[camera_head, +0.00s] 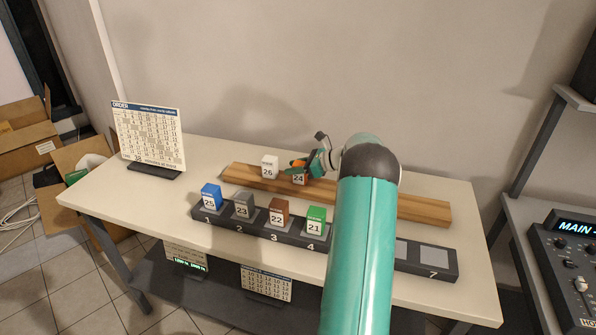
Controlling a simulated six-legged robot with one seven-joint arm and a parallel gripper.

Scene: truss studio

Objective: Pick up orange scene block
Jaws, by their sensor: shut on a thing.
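The orange block numbered 24 (299,179) is on or just above the wooden beam at the back of the table, right of a white block. My gripper (304,167) reaches in from the right and is shut on it. The fingers cover part of the block's top and right side. I cannot tell whether the block still touches the beam.
The white block 26 (270,167) stands close left on the wooden beam (421,209). In front, a dark numbered rack (263,232) holds blue, grey, brown and green blocks in slots 1 to 4; slot 7 is empty. An order board (148,135) stands at left.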

